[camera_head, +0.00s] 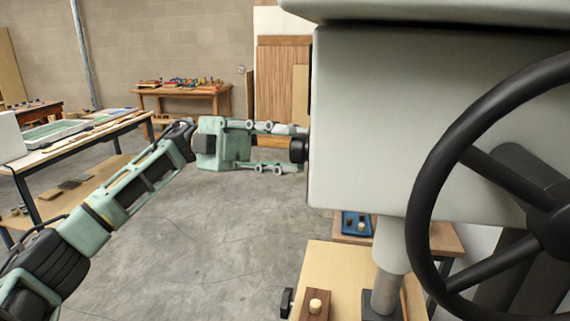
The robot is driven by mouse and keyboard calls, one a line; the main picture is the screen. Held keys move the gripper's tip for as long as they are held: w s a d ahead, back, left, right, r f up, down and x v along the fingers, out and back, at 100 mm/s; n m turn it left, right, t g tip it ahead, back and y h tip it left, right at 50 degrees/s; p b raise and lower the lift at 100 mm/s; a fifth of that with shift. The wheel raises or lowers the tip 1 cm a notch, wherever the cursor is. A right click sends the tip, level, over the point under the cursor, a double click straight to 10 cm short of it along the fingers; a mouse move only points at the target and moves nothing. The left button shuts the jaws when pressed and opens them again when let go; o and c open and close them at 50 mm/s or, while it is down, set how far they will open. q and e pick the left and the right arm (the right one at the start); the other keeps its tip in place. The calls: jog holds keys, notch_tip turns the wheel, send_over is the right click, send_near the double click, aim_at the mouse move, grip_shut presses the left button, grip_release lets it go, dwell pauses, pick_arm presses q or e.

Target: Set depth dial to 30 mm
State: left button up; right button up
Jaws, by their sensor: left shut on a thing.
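A black round knob (298,149), which looks like the depth dial, sticks out of the left side of the large grey machine head (375,130). My left gripper (290,148) reaches in from the left, level with the knob. Its pale green fingers lie above and below the knob, and it is shut on it. No scale or number on the dial can be read from here. My right gripper is not in view.
A large black handwheel (424,160) stands close in front of the machine on the right. Below the head, a grey column (389,262) rises from a wooden table (335,262) holding a small block with a peg (315,304). A workbench (75,137) stands left. Open concrete floor lies between.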

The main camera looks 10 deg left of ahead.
pick_arm(q)
jog(key=shift+s+f, duration=0.1)
jog(key=shift+f, duration=0.3)
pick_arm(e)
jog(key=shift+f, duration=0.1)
pick_arm(q)
jog(key=o, duration=1)
jog(key=v, duration=1.2)
jog(key=shift+r, duration=0.25)
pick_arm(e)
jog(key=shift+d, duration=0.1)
